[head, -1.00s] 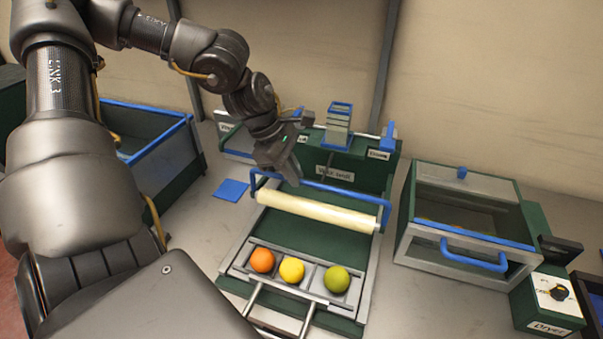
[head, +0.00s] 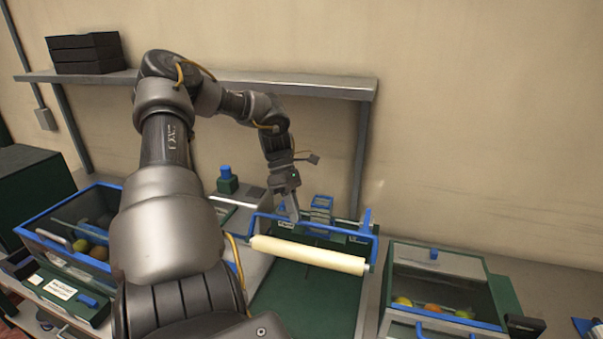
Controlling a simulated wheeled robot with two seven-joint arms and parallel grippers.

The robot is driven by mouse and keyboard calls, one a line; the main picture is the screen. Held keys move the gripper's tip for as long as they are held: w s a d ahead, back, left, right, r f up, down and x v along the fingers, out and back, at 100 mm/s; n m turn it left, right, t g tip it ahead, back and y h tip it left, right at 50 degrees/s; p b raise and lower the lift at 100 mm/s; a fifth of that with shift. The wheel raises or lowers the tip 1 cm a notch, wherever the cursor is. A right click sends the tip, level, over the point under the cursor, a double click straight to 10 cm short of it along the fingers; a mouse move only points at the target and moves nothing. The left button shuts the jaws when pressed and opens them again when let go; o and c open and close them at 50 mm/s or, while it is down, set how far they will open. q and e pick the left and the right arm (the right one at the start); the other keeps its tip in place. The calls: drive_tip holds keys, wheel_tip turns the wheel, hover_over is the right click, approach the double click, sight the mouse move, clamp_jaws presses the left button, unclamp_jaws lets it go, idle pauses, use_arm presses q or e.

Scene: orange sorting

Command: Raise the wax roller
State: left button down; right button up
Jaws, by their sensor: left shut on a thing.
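The cream wax roller (head: 307,255) hangs in its blue handle frame (head: 335,230) in front of the green wax unit. It appears held up above the dark green bed (head: 295,300), with the handle covering part of the unit's front. My left gripper (head: 293,212) is shut on the blue handle's top bar, left of its middle. The fingertips are small here, so the exact contact is hard to see. My right gripper is not in view.
A glass-fronted box (head: 440,275) with several fruits stands at the right. A blue-rimmed bin (head: 60,215) with fruits is at the left.

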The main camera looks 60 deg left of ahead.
use_arm(q)
drive_tip(key=shift+w+a+r, duration=0.2)
drive_tip(key=shift+w+r, duration=0.05)
drive_tip(key=c, duration=1.8)
unclamp_jaws()
drive_tip(key=o, duration=0.3)
drive_tip(key=shift+w+a+f, duration=0.1)
drive_tip(key=shift+w+f, duration=0.05)
drive_tip(key=shift+f, duration=0.1)
drive_tip(key=shift+o, duration=0.2)
drive_tip(key=shift+r, duration=0.1)
drive_tip(key=b+v, duration=0.2)
drive_tip(key=v, duration=0.8)
drive_tip(key=shift+a+r, duration=0.2)
drive_tip(key=shift+r, duration=0.05)
drive_tip(key=shift+d, duration=0.1)
